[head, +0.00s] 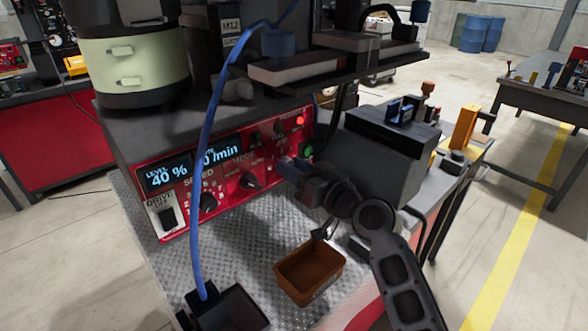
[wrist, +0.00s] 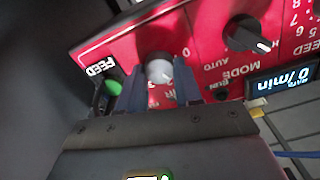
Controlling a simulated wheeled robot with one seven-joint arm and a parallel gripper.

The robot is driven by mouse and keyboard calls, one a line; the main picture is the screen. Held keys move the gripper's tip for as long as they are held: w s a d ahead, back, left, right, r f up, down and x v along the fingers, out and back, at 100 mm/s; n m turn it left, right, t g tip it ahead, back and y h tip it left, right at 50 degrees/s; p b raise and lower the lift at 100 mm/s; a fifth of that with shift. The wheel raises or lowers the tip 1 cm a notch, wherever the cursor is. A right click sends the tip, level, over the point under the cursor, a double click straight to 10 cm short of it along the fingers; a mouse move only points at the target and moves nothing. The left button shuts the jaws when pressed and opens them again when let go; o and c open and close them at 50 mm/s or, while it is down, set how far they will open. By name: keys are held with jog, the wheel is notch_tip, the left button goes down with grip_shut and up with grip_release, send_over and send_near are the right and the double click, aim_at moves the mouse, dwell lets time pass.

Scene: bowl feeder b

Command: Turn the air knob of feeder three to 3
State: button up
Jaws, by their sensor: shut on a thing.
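A pale grey knob (wrist: 158,69) sits on the red control panel (head: 222,185). It shows in the wrist view, where the picture of the panel is upside down. The two fingers of my gripper (wrist: 159,80) stand on either side of it, shut on it. In the head view my gripper (head: 287,166) reaches the right part of the panel and hides most of this knob. The knob's own label and pointer cannot be read clearly; a 0 is printed near it. The display (head: 195,167) reads level 40 % and 0 /min.
A green FEED button (wrist: 113,86) is close beside one finger. The black MODE knob (wrist: 250,36) is on the other side. A blue hose (head: 203,180) hangs before the panel. A brown bin (head: 309,272) stands on the metal deck below my arm.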

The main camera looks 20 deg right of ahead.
jog(key=shift+d+f+m+p, duration=0.1)
jog(key=shift+m+p, duration=0.85)
jog(key=shift+m, duration=2.8)
jog(key=shift+d+f+m+p, duration=0.1)
jog(key=shift+m+p, duration=0.8)
jog(key=shift+m, duration=2.85)
jog(key=o, duration=1)
jog(key=shift+o, duration=0.2)
jog(key=b+v, duration=0.1)
jog(key=v, duration=0.6)
jog(key=shift+s, duration=0.35)
